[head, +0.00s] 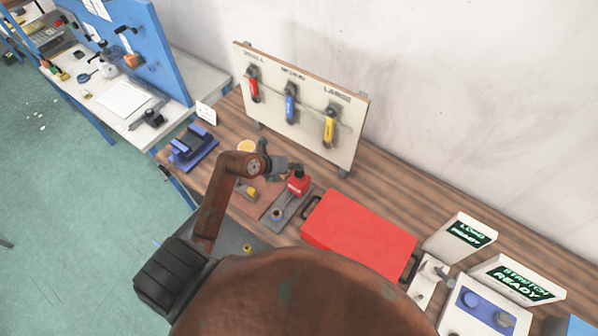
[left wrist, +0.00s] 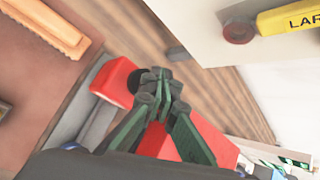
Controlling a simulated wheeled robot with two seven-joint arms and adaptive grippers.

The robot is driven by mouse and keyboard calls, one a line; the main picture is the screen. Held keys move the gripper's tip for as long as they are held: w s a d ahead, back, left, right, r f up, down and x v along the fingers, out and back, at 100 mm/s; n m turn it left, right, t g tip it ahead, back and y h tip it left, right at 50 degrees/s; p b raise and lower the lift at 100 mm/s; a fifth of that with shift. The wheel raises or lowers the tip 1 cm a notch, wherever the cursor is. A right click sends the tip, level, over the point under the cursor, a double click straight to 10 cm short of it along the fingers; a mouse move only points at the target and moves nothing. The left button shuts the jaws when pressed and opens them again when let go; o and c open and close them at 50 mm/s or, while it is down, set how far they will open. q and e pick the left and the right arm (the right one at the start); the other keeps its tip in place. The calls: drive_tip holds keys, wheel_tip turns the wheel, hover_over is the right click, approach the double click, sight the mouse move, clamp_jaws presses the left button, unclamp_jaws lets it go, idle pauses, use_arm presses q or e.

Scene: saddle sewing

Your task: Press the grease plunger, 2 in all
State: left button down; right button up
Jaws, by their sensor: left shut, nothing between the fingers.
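A red block with a dark top (head: 299,185), which looks like the grease plunger unit, stands at the back end of a grey base plate (head: 290,207) on the wooden bench. In the left wrist view the red block (left wrist: 112,78) shows a dark round knob, partly hidden behind the fingers. My left gripper (head: 295,168) is shut and empty, just above the red block. In the left wrist view its fingertips (left wrist: 158,82) meet right beside the dark knob; I cannot tell whether they touch it. My right gripper is not in view.
A large red case (head: 358,233) lies right of the plate. A tool board (head: 300,105) with red, blue and yellow handles stands behind. A blue holder (head: 193,146) sits at left. Two signed stands, LOAD READY (head: 461,236) and STRETCH READY (head: 514,281), are at right.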

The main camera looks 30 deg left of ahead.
sight(300, 172)
use_arm(q)
drive_tip(key=shift+f, duration=0.1)
idle(0.3)
drive_tip(key=shift+f, duration=0.3)
drive_tip(key=shift+f+b, duration=0.2)
drive_tip(key=shift+b, duration=0.1)
idle(0.3)
drive_tip(key=shift+f+b, duration=0.65)
drive_tip(key=shift+f, duration=0.4)
idle(0.7)
drive_tip(key=shift+r, duration=0.1)
drive_tip(key=shift+r+p, duration=1.55)
drive_tip(key=shift+r, duration=0.15)
wheel_tip(300, 172, up, 5)
drive_tip(key=p, duration=0.4)
